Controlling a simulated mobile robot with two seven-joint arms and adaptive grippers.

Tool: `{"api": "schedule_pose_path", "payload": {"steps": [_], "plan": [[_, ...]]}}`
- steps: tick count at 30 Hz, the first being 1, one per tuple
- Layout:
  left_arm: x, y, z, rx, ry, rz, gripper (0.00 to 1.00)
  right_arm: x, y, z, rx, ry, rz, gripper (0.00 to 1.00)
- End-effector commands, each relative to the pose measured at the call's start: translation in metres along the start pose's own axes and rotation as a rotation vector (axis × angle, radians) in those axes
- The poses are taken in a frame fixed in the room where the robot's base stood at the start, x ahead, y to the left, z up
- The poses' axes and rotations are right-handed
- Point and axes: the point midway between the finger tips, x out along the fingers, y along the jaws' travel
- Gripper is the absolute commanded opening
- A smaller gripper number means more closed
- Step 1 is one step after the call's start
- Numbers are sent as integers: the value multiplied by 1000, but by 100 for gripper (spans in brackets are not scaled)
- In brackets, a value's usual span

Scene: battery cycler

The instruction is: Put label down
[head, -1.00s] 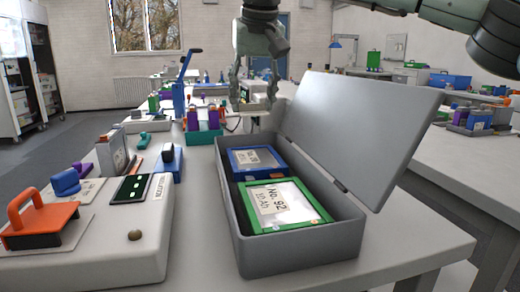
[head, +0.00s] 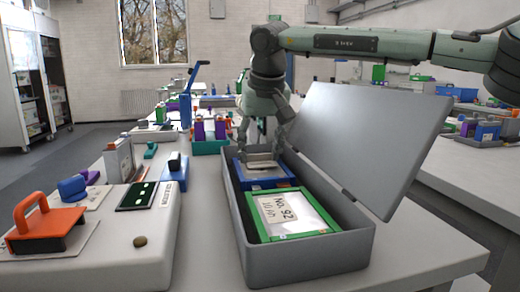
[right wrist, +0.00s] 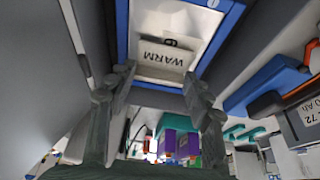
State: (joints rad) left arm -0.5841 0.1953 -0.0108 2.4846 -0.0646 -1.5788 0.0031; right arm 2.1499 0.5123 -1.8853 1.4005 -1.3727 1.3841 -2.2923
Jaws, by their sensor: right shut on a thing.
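My right gripper (head: 262,152) is low over the far end of the grey case, at the blue-framed battery (head: 265,182). In the right wrist view its fingers (right wrist: 158,80) are shut on a white label (right wrist: 163,58) marked "WARM". The label lies over or just above the pale face of the blue-framed battery (right wrist: 207,68); I cannot tell whether they touch. A green-framed battery (head: 292,213) marked "No. 92" lies in the near part of the case. My left gripper is not in view.
The grey case (head: 305,263) has its lid (head: 365,140) tilted open at the right, close to my right arm. A white device (head: 120,262) with an orange handle (head: 45,225) stands at the left. Purple and green items (head: 208,135) stand behind the case.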

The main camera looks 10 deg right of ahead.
Motion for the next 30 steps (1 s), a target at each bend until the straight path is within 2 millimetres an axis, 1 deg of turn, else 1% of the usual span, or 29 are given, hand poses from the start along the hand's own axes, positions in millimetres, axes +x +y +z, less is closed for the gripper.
{"api": "schedule_pose_path", "payload": {"steps": [1,2,6,15,19,23,26,30], "plan": [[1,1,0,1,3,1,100,2,0,1,0,-1,0,41],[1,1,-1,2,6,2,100,1,0,1,0,0,0,53],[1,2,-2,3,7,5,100,1,0,1,0,0,0,70],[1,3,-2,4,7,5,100,1,0,0,0,0,0,71],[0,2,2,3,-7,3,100,-8,0,-1,0,0,-1,71],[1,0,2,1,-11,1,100,-30,0,-2,0,3,-2,71],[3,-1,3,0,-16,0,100,-53,0,-2,0,3,-2,71],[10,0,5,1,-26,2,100,-83,0,-2,0,3,-2,71]]}}
